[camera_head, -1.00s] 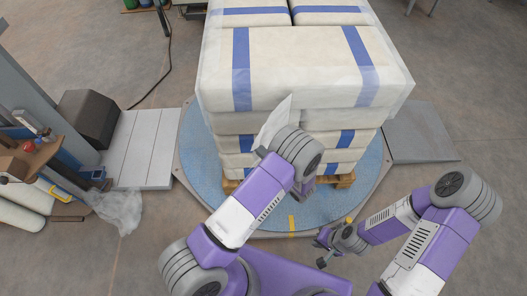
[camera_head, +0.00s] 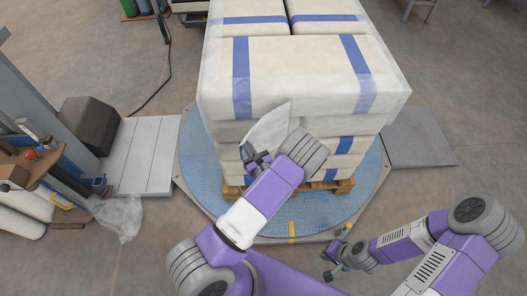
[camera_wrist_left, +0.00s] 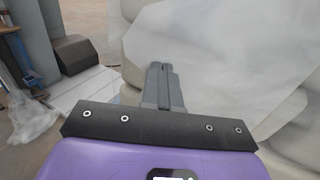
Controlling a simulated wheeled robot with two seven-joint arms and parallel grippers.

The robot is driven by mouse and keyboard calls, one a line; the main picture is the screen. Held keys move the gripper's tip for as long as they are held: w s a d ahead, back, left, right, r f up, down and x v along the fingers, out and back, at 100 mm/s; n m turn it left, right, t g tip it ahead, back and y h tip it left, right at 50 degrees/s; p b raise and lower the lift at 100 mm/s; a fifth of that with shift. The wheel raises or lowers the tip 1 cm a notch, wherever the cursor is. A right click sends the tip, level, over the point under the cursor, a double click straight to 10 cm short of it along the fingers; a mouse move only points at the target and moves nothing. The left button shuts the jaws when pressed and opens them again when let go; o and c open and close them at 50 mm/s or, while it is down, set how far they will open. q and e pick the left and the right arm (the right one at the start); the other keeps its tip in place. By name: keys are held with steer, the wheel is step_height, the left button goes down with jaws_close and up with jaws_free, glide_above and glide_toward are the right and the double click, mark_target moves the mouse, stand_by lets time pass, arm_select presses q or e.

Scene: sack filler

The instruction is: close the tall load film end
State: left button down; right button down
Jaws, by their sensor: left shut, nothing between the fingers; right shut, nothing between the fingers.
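The tall load (camera_head: 297,75) is a pallet stack of pale sacks with blue bands, wrapped in clear film. The loose film end (camera_head: 266,126) stands out as a pale flap at the load's near face, left of middle. My left gripper (camera_head: 250,156) is shut and empty just below and left of the flap. In the left wrist view its fingers (camera_wrist_left: 162,70) are together, pointing at the pale film (camera_wrist_left: 215,50); I cannot tell whether they touch it. My right gripper (camera_head: 329,265) is shut and empty, low in front of the turntable.
The load stands on a wooden pallet (camera_head: 234,193) on a round blue turntable (camera_head: 205,180). A ramp (camera_head: 418,138) lies to the right, a grey plate (camera_head: 140,155) to the left. A tool stand (camera_head: 25,165) and crumpled film (camera_head: 122,214) are at the left.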

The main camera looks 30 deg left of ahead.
arm_select(q)
steer(key=shift+x, duration=2.95)
steer(key=shift+s+d, duration=0.25)
steer(key=shift+s, duration=0.05)
steer(key=p, duration=0.2)
glide_toward(241, 138)
steer(key=s+a+f, duration=0.2)
steer(key=s, duration=0.1)
steer(key=shift+s+f, duration=0.15)
steer(key=shift+f, duration=0.2)
